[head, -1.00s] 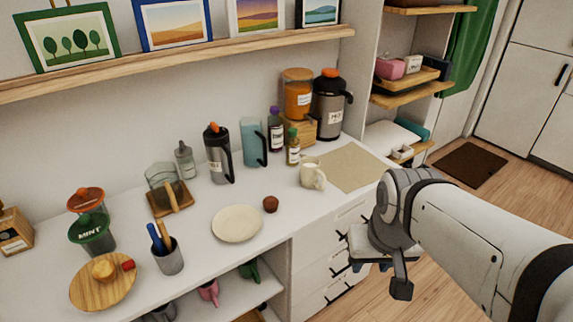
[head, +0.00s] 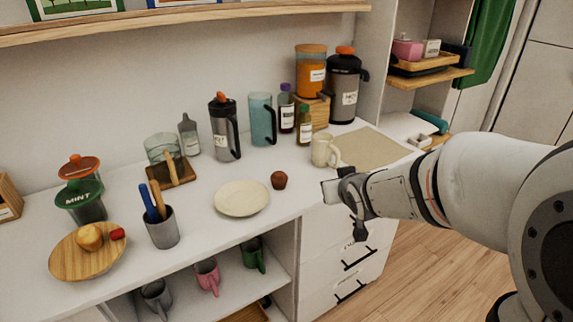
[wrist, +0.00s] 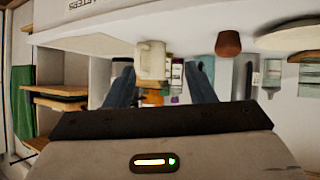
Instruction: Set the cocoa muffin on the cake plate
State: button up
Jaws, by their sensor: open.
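The cocoa muffin (head: 279,180) is small and dark brown and stands on the white counter. The cake plate (head: 241,199) is a bare cream disc just to its left. My gripper (head: 335,190) is at the counter's front edge, to the right of the muffin and apart from it; part of it is hidden by its own wrist. In the wrist view my gripper (wrist: 163,85) is open with nothing held between its fingers. There the muffin (wrist: 228,43) is beyond the right finger, and the plate (wrist: 290,35) is at the upper right.
A cream mug (head: 324,150) stands behind my gripper, near a beige mat (head: 372,147). Bottles and a dark press (head: 224,130) line the back. A utensil cup (head: 162,228) and a wooden plate with a yellow muffin (head: 70,262) are at left.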

aim_at(284, 185)
jog(key=w+a+f+y+b, duration=0.1)
jog(key=w+a+f+n+t+y+b, duration=0.1)
jog(key=w+a+f, duration=0.1)
jog(key=w+a+f+n+y+b, duration=0.1)
jog(key=a+f, duration=0.1)
jog(key=shift+w+a+f+t+b, duration=0.15)
jog(key=shift+a+f+t+b, duration=0.1)
jog(key=shift+t+b, duration=0.15)
jog(key=a+y+b, duration=0.1)
jog(key=a+f+n+y, duration=0.1)
jog(key=a, duration=0.1)
jog(key=w+a+f+y+b, duration=0.1)
jog(key=y, duration=0.1)
jog(key=shift+a+n+b, duration=0.3)
jog(key=shift+a+b, duration=0.05)
jog(key=shift+w+a, duration=0.2)
jog(key=shift+a, duration=0.15)
jog(key=x, duration=0.2)
jog(key=b+x, duration=0.1)
jog(key=x, duration=0.4)
jog(key=shift+w+a+r+b, duration=0.1)
jog(key=shift+w+r+b, duration=0.15)
jog(key=shift+r+b, duration=0.15)
jog(key=shift+c, duration=0.4)
